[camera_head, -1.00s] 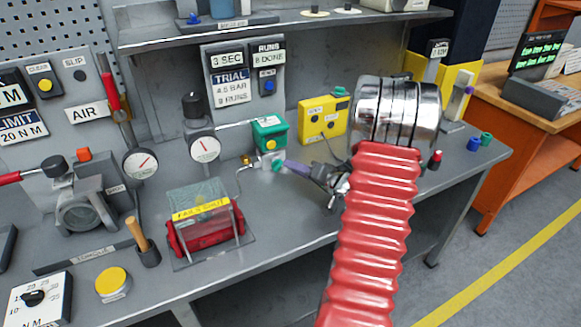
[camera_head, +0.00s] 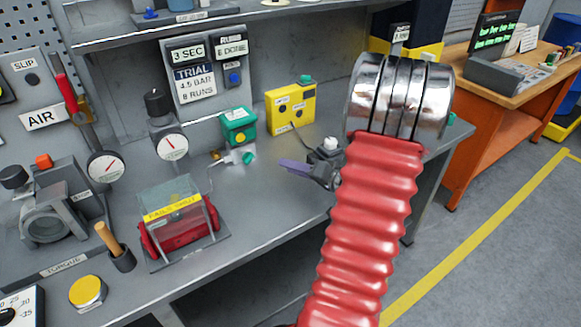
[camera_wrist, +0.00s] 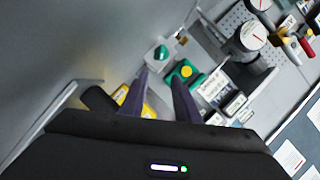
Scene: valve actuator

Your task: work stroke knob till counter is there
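The counter panel (camera_head: 231,45) on the back wall has a window ending in "DONE"; its digit is blurred, perhaps 6 or 8. Beside it a plate (camera_head: 197,86) reads "TRIAL 4.5 BAR 8 RUNS". I cannot read any label naming the stroke knob. A small green knob (camera_head: 249,157) sits on a fitting below a green box (camera_head: 238,126) with a yellow button; the knob (camera_wrist: 162,53) and box (camera_wrist: 184,73) also show in the wrist view. My gripper (camera_head: 284,164) is right of the green knob, apart from it. Its purple fingers (camera_wrist: 163,85) are spread and empty.
A yellow box (camera_head: 290,106) stands behind my gripper. A gauge (camera_head: 172,146) and a clear-covered red cylinder (camera_head: 180,225) stand left of it. A shelf (camera_head: 215,27) overhangs the back.

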